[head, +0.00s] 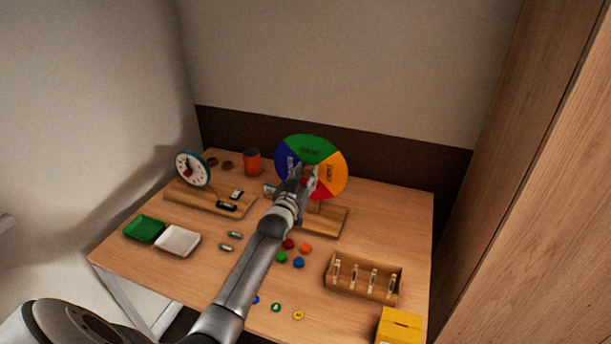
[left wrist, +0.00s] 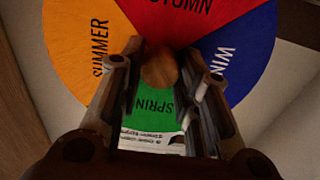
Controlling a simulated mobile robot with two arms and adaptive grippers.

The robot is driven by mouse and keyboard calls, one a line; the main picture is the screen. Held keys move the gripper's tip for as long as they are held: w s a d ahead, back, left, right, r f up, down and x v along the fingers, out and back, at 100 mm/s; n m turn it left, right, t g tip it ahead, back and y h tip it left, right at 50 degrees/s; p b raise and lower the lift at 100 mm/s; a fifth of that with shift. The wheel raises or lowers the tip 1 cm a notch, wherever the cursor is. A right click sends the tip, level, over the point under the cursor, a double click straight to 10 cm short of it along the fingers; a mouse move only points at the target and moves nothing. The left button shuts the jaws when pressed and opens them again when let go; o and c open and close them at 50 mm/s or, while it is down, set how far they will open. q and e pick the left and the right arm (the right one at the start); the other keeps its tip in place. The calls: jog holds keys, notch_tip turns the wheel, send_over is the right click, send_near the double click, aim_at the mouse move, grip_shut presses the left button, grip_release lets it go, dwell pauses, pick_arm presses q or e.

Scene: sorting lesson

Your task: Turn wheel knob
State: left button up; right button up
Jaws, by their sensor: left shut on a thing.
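The season wheel (head: 317,149) stands upright on a wooden base (head: 322,222) at the back of the table. It has green, orange, blue and red sectors. In the left wrist view the wheel (left wrist: 72,50) fills the upper part, with the words for summer, autumn, winter and spring. A round wooden knob (left wrist: 160,70) is at its centre. My left gripper (head: 303,180) is in front of the wheel and hides part of it. In the left wrist view its fingers (left wrist: 160,78) are shut on the knob, one on each side. My right gripper is not in view.
A clock (head: 190,168) on a wooden stand and an orange cup (head: 252,162) are at the back left. Green (head: 143,229) and white (head: 178,241) trays lie at the left. Coloured counters lie near my arm. A wooden rack (head: 362,279) and yellow box (head: 399,325) are at the right.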

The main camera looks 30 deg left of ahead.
pick_arm(q)
jog(key=shift+f, duration=0.15)
jog(key=o, duration=1)
jog(key=shift+o, duration=0.2)
jog(key=shift+s, duration=0.1)
jog(key=v, duration=1.1)
jog(key=shift+s, duration=0.4)
